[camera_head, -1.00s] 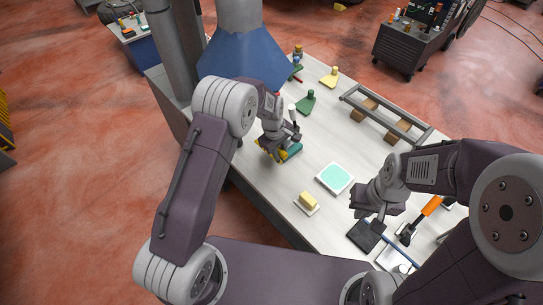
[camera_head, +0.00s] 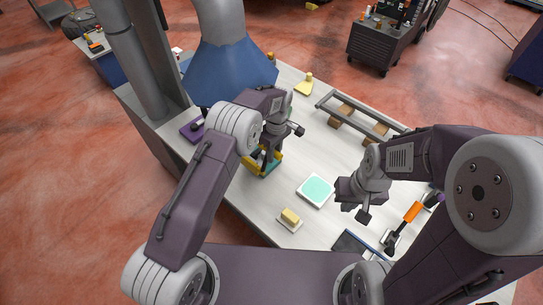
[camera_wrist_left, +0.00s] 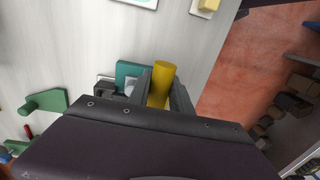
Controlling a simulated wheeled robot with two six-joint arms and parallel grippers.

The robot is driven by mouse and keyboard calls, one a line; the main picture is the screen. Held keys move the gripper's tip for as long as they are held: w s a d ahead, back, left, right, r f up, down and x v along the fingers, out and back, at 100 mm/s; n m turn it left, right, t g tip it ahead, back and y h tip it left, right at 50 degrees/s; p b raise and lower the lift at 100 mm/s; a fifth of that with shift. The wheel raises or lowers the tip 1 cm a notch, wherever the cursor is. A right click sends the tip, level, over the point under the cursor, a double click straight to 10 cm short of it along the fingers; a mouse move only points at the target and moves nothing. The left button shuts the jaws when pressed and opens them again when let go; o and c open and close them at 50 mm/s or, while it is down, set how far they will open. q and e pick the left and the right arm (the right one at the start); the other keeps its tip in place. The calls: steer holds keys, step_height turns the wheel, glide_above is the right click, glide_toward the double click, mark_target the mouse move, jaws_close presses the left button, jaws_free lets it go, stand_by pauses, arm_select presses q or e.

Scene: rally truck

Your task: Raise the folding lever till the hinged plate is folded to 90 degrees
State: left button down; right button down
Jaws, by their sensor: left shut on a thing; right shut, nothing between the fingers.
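The folding lever (camera_wrist_left: 162,82) is a yellow cylinder in the left wrist view. My left gripper (camera_wrist_left: 163,92) is shut on it, one finger on each side. The teal plate of the fixture (camera_wrist_left: 127,70) lies just left of the lever, partly hidden by the gripper. In the head view the fixture (camera_head: 266,172) shows as teal and yellow parts under my left gripper (camera_head: 263,158). The gripper covers most of it, so the plate's fold angle cannot be told. My right gripper (camera_head: 353,206) is shut and empty above the table's right part.
A white tray with a mint pad (camera_head: 316,190) and a yellow block on a small base (camera_head: 290,217) stand nearer me. A grey rail frame (camera_head: 358,118) lies behind. A green piece (camera_wrist_left: 45,102) shows in the left wrist view. A blue hood (camera_head: 229,70) hangs close to my left arm.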

arm_select(q)
steer(key=shift+w+d, duration=0.1)
stand_by(0.3)
steer(key=c, duration=1.3)
jaws_free()
steer(key=shift+c, duration=0.2)
steer(key=shift+o, duration=0.8)
steer(key=shift+r+b, duration=0.3)
steer(key=r, duration=0.3)
steer(key=r+b, duration=0.1)
steer(key=r, duration=0.1)
steer(key=r+b, duration=0.1)
steer(key=r, duration=0.2)
steer(key=shift+w+d+r, duration=0.15)
steer(key=shift+d+r, duration=0.1)
steer(key=shift+r, duration=0.05)
